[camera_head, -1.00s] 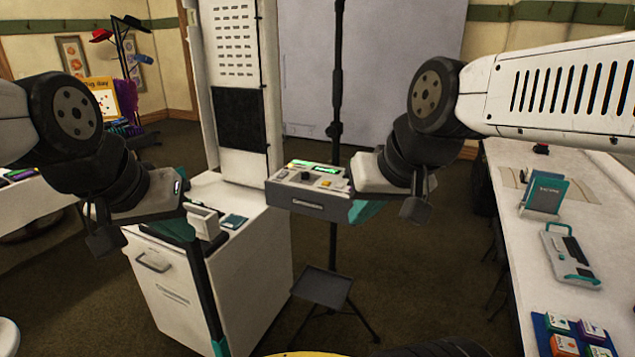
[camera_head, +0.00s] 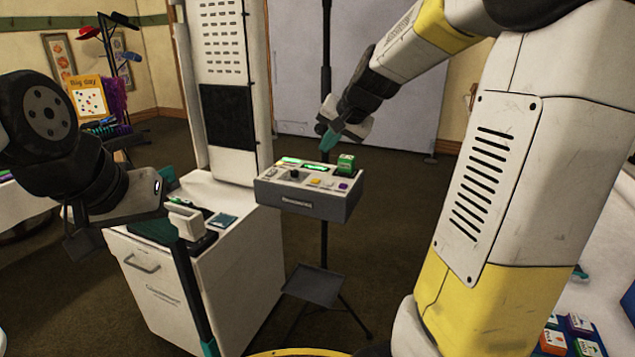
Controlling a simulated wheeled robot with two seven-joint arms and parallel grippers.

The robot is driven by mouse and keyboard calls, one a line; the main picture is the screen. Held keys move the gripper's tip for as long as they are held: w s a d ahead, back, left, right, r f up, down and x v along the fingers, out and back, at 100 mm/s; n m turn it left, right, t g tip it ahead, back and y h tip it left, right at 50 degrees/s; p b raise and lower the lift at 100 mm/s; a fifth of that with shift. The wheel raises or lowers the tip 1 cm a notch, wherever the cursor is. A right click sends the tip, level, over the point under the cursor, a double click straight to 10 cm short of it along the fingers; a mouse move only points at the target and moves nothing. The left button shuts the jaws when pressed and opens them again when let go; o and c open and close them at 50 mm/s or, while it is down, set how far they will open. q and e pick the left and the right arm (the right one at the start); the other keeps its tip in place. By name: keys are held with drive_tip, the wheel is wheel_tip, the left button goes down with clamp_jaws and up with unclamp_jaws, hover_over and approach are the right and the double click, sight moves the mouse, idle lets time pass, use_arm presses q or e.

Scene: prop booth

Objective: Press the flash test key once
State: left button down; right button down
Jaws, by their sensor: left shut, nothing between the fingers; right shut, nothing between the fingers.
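The grey control box (camera_head: 305,202) stands on a pole near the middle of the view. Its top carries lit green displays, a black knob (camera_head: 294,175), a yellow key (camera_head: 315,182), a purple key (camera_head: 343,186) and several pale keys. Labels are too small to read, so I cannot tell which is the flash test key. My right gripper (camera_head: 328,147) is shut and empty, its teal tip pointing down above the box's back edge, seemingly apart from it. My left gripper (camera_head: 209,346) is shut and empty, hanging low in front of the white cabinet.
The white cabinet (camera_head: 185,285) with a card reader-like device on top is left of the box. A small tray (camera_head: 314,285) sits on the stand below.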

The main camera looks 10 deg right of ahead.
sight(330, 184)
drive_tip(key=w+d+f+m+h, duration=0.1)
drive_tip(key=w+d+f, duration=0.1)
drive_tip(key=w, duration=0.6)
drive_tip(key=w+d+f+m+t+h, duration=0.1)
drive_tip(key=w+d+f+m, duration=0.1)
drive_tip(key=w+f, duration=0.3)
drive_tip(key=w+d, duration=0.1)
drive_tip(key=w, duration=0.2)
drive_tip(key=shift+w, duration=0.35)
drive_tip(key=shift+f, duration=0.15)
drive_tip(key=shift+f, duration=4.35)
drive_tip(key=shift+f, duration=0.45)
drive_tip(key=shift+f, duration=0.4)
drive_tip(key=shift+r, duration=0.85)
